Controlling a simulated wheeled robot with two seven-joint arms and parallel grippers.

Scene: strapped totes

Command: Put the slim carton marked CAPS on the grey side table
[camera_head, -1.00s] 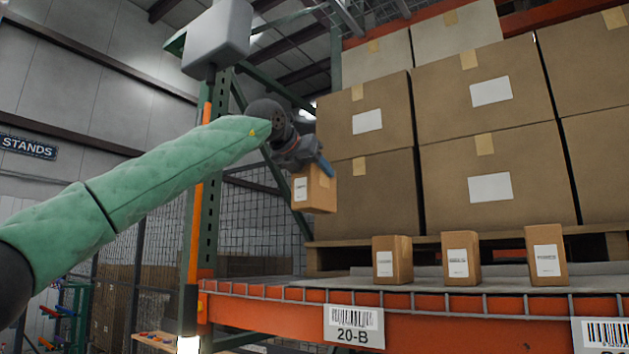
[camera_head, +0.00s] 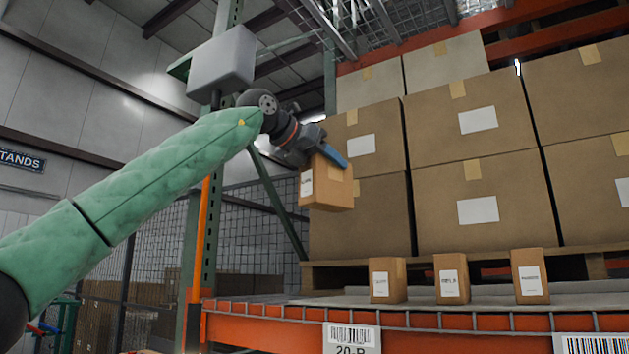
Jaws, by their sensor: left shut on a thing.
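My left gripper (camera_head: 328,158) is shut on a small brown carton (camera_head: 328,192) with a white label on its left side. The carton hangs slightly tilted in the air, above the left part of the rack shelf and in front of the large stacked boxes. The label's print is too small to read, so I cannot tell whether it says CAPS. The grey side table is not in view. My right gripper is not in view.
Three small labelled cartons stand on the shelf: left (camera_head: 388,280), middle (camera_head: 452,279) and right (camera_head: 530,276). Large boxes (camera_head: 479,150) are stacked behind on a pallet. The orange shelf beam (camera_head: 270,327) runs along the front. A green rack post (camera_head: 203,240) stands left of the held carton.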

